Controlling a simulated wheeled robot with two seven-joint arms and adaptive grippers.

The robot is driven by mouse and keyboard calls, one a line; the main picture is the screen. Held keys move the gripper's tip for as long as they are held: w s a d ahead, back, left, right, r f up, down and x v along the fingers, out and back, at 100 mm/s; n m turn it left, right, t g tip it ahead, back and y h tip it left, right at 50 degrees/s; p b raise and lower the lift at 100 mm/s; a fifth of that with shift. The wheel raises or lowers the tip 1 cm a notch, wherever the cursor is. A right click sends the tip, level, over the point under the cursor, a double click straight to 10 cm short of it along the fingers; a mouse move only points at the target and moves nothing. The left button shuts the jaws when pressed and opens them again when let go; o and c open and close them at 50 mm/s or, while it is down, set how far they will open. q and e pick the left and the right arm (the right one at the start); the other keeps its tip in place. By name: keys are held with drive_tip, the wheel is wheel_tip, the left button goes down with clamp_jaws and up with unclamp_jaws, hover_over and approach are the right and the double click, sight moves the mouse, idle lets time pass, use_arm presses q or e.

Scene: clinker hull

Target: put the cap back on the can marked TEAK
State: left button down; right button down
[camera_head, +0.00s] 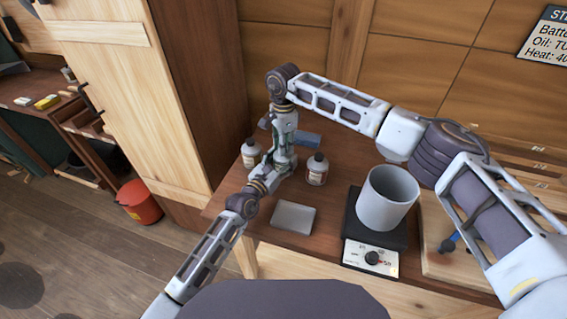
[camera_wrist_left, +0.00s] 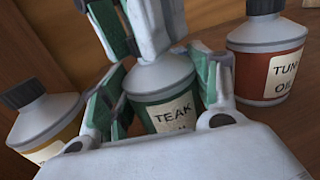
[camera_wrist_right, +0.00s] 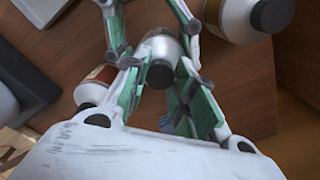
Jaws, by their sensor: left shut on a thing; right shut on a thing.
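The TEAK can (camera_wrist_left: 165,88), white-topped with a green band, stands upright between the fingers of my left gripper (camera_wrist_left: 160,120), which is shut on its body. My right gripper (camera_wrist_right: 165,85) comes down from above and is shut on the dark cap (camera_wrist_right: 160,74) over the can's top. In the left wrist view the right fingers hide the cap and the can's mouth, so I cannot tell whether the cap is seated. In the head view both grippers meet around the can, which is mostly hidden.
The TUNG OIL can (camera_wrist_left: 268,55) stands close on one side, a yellow-banded can (camera_wrist_left: 42,115) on the other, both capped. On the bench (camera_head: 250,215) are a grey tray (camera_head: 292,217) and a hotplate (camera_head: 372,258) bearing a grey pot (camera_head: 387,200).

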drive_tip(key=m, duration=0.4)
drive_tip(key=shift+m, duration=0.3)
drive_tip(key=m, duration=0.8)
drive_tip(key=shift+m, duration=0.3)
drive_tip(key=m, duration=0.4)
drive_tip(key=c, duration=1.1)
unclamp_jaws()
drive_tip(key=shift+r, duration=0.1)
wheel_tip(320, 180, up, 12)
